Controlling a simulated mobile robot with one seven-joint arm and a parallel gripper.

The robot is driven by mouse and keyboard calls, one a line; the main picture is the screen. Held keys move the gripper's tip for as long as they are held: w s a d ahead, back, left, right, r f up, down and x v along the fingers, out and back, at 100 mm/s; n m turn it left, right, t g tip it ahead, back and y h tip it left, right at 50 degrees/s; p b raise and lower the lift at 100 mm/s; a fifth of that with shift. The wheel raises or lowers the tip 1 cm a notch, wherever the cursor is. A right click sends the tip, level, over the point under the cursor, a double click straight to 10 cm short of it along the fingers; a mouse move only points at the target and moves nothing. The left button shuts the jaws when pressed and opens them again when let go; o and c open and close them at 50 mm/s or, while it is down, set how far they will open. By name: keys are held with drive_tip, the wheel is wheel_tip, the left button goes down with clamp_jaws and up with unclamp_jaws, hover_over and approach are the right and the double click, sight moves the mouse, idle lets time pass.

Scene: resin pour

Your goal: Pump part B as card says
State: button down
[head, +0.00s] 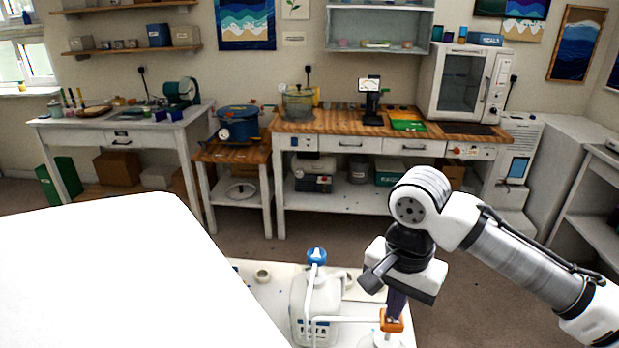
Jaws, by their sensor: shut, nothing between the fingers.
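A white jug (302,300) with a blue pump head (316,256) stands on the white worktop (262,292) at the bottom centre. To its right is a second pump with an orange head (391,321); its lower part is pale and partly cut off by the frame. I cannot read which is part B, and I cannot make out a card with amounts. My gripper (395,308) points down, shut and empty, with its dark fingertips right at or just above the orange head. I cannot tell whether they touch.
A roll of tape (262,275) lies left of the jug. A large plain white surface (95,275) fills the lower left.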

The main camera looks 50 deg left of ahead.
drive_tip(key=shift+f+b, duration=0.7)
drive_tip(key=shift+f, duration=0.7)
drive_tip(key=shift+r, duration=0.1)
wheel_tip(320, 180, up, 2)
drive_tip(key=shift+r+p, duration=0.1)
drive_tip(key=shift+p, duration=1.05)
drive_tip(key=shift+r, duration=0.5)
